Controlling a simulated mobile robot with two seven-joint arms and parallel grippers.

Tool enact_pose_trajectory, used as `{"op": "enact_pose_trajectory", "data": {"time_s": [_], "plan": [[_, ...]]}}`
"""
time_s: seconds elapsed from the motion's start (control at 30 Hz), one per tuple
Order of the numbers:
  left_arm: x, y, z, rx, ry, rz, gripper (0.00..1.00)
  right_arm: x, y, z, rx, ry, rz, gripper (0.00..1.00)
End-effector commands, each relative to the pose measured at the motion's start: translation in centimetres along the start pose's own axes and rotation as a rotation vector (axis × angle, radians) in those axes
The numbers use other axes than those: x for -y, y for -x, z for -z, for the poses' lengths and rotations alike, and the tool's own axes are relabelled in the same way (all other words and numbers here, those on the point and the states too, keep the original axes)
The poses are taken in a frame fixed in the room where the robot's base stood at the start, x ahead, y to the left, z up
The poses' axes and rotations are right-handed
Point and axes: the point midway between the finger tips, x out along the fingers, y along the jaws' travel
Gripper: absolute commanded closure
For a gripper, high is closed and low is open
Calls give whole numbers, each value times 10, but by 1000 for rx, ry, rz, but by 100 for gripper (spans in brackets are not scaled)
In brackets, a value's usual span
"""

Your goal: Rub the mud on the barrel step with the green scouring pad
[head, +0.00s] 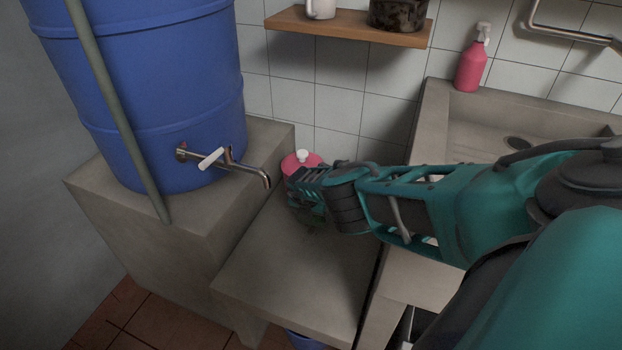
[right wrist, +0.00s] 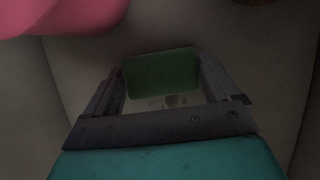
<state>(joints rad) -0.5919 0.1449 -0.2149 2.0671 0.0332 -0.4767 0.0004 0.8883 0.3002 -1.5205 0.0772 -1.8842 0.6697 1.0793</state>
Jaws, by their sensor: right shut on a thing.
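My right gripper (head: 303,194) reaches in from the right, low over the grey barrel step (head: 285,275). It is shut on the green scouring pad (right wrist: 160,74), which sits between the two fingers in the right wrist view. In the head view the pad is mostly hidden by the gripper. A faint dark patch, likely the mud (head: 316,228), shows on the step just below the gripper. Small dark spots also show behind the pad in the wrist view. I cannot tell whether the pad touches the step. My left gripper is not in view.
A blue barrel (head: 165,90) with a tap (head: 225,163) stands on the higher block at left; the tap's spout juts out near my gripper. A pink container (head: 296,160) stands just behind the gripper. A sink (head: 480,140) with a pink spray bottle (head: 471,66) is at right. The step's front is clear.

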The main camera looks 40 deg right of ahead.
Motion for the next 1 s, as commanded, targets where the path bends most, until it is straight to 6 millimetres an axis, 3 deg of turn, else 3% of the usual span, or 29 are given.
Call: {"op": "enact_pose_trajectory", "data": {"time_s": [0.13,1.0], "plan": [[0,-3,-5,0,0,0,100,7,-8,3,-4,0,10,39],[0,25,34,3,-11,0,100,0,17,59,-17,6,6,39]]}}
